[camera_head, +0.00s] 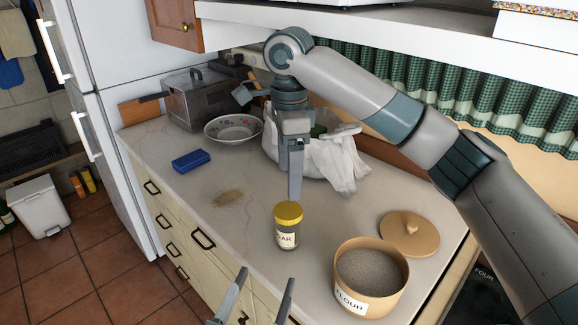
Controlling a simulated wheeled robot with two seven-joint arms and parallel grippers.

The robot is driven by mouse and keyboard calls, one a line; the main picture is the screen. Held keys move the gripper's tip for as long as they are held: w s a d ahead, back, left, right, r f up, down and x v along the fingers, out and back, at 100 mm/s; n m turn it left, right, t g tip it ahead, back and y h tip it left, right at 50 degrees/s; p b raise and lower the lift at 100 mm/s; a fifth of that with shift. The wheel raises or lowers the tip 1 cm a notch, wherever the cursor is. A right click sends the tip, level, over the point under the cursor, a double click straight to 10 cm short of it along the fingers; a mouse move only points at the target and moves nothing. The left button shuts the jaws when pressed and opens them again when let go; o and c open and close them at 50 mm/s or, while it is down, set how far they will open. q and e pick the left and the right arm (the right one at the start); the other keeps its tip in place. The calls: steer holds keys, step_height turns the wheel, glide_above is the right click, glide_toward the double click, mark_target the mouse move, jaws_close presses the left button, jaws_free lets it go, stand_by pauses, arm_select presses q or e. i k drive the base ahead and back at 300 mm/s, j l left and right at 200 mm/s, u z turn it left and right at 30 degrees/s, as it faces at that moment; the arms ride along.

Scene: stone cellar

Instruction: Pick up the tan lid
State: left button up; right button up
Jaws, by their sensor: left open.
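The tan lid (409,237), round with a small knob on top, lies on the counter at the right, behind the open tan flour pot (386,301). The pot has a FLOUR label and holds a greyish powder. My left gripper (267,276) shows at the bottom edge, with two fingers apart and nothing between them. It is in front of the counter, left of the lid and well apart from it. My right gripper (295,198) points down above the counter, behind the yellow-capped jar. It shows edge-on, so its opening is hidden.
A blue block (191,161), a bowl (233,129), a metal appliance (196,100) and a white bag (330,160) are farther back. A brown patch of crumbs lies left of the jar.

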mark_target(415, 237)
steer(key=k+j, duration=0.2)
steer(key=k, duration=0.3)
steer(key=k+j, duration=0.2)
steer(key=k, duration=0.25)
